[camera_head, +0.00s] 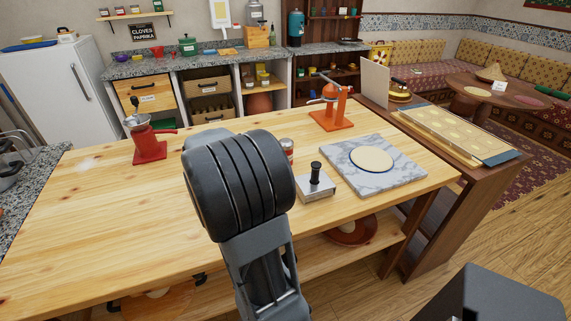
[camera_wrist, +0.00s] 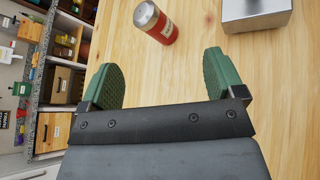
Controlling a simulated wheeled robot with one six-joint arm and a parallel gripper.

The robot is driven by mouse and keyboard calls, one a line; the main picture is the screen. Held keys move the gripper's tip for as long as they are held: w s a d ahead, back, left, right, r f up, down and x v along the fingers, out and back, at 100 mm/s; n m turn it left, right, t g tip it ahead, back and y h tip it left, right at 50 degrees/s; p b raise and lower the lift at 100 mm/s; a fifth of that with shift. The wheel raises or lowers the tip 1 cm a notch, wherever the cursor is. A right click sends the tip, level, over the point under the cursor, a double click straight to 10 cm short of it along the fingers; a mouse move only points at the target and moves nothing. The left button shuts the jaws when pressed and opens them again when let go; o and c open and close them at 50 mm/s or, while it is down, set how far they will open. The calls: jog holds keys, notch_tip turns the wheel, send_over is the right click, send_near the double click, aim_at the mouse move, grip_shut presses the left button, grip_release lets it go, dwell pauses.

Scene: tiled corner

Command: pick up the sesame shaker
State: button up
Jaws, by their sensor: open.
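A small red shaker with a silver top and a pale label stands on the wooden table. In the head view the shaker (camera_head: 287,148) shows just right of my arm, which partly covers it. In the wrist view the shaker (camera_wrist: 157,24) is near the top edge, beyond my fingertips and apart from them. The label's words are too small to read. My gripper (camera_wrist: 161,72) has its two green-padded fingers wide apart with nothing between them. In the head view my arm hides the gripper.
A metal press with a black knob (camera_head: 316,184) stands right of the shaker; its metal block (camera_wrist: 255,14) also shows in the wrist view. A marble slab with dough (camera_head: 400,183), an orange press (camera_head: 331,115) and a red grinder (camera_head: 149,144) stand around. The table's left part is clear.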

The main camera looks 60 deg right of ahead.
jog(key=w+d+f+n+h+b, duration=0.1)
jog(key=d+f+n+h+b, duration=0.3)
jog(key=d, duration=0.6)
jog(key=f, duration=0.2)
jog(key=f+n, duration=0.1)
jog(key=f, duration=0.2)
jog(key=f+n+p, duration=0.1)
jog(key=f, duration=0.1)
jog(key=shift+w+d+f+h, duration=0.25)
jog(key=shift+w+d+h, duration=0.05)
jog(key=shift+d+f, duration=0.15)
jog(key=shift+s+d+p, duration=0.1)
jog(key=shift+s+d, duration=0.1)
jog(key=shift+d, duration=1)
jog(key=shift+s+d+p, duration=0.1)
jog(key=shift+s+d, duration=0.1)
jog(key=shift+d, duration=0.95)
jog(key=shift+s+d+p, duration=0.1)
jog(key=shift+s+d, duration=0.1)
jog(key=shift+d, duration=1)
jog(key=c, duration=1.1)
